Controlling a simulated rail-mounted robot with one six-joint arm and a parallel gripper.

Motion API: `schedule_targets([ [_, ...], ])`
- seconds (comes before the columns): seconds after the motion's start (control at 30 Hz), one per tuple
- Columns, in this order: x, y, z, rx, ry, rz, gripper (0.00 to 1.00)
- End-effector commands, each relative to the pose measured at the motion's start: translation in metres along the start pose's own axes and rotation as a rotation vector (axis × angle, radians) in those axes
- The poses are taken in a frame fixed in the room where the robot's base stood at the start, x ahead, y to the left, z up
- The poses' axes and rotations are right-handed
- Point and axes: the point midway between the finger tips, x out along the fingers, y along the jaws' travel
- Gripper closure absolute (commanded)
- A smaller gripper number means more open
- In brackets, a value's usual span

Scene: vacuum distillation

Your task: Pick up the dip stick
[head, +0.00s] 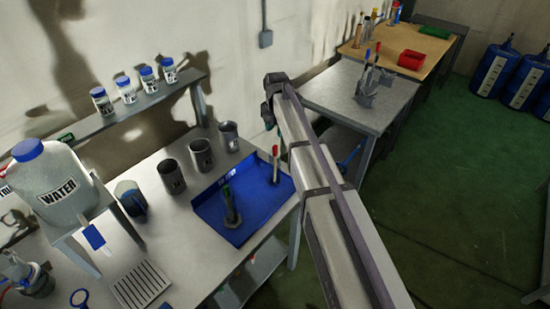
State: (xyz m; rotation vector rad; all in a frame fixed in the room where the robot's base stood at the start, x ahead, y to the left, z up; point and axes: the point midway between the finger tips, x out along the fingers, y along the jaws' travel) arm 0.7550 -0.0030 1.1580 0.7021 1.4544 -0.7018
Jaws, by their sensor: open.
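A second upright item, dark green with a wider base (231,208), stands in the same tray, nearer to me. I cannot tell which of them is the dip stick. My gripper (268,117) is at the far end of my arm, above and behind the tray's back right corner. It is small and partly hidden by my wrist. It is open, and I see nothing held in it.
Dark metal cups (201,155) stand left of the tray. A water container (60,190) sits on a raised stand at left. A shelf (120,113) with blue-lidded jars runs along the wall. A grey table (345,95) with upright sticks in a holder (369,78) stands behind my arm.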

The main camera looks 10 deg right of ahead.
Motion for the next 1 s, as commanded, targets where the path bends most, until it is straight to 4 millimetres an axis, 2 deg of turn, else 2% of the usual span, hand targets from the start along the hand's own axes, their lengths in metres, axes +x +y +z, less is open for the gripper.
schedule_targets([
  [0.03, 0.022, 0.0, 0.0, 0.0, 0.0, 0.0, 0.55],
  [0.1, 0.036, 0.0, 0.0, 0.001, 0.0, 0.0, 0.55],
  [0.17, 0.043, 0.0, 0.0, 0.001, 0.0, 0.0, 0.55],
  [0.37, 0.044, 0.001, 0.0, 0.002, 0.0, 0.0, 0.55],
  [0.63, 0.094, 0.005, 0.0, 0.002, 0.0, 0.0, 0.55],
  [0.87, 0.091, 0.005, 0.0, 0.002, 0.0, 0.0, 0.55],
  [1.0, 0.091, 0.005, 0.0, 0.002, 0.0, 0.0, 0.66],
])
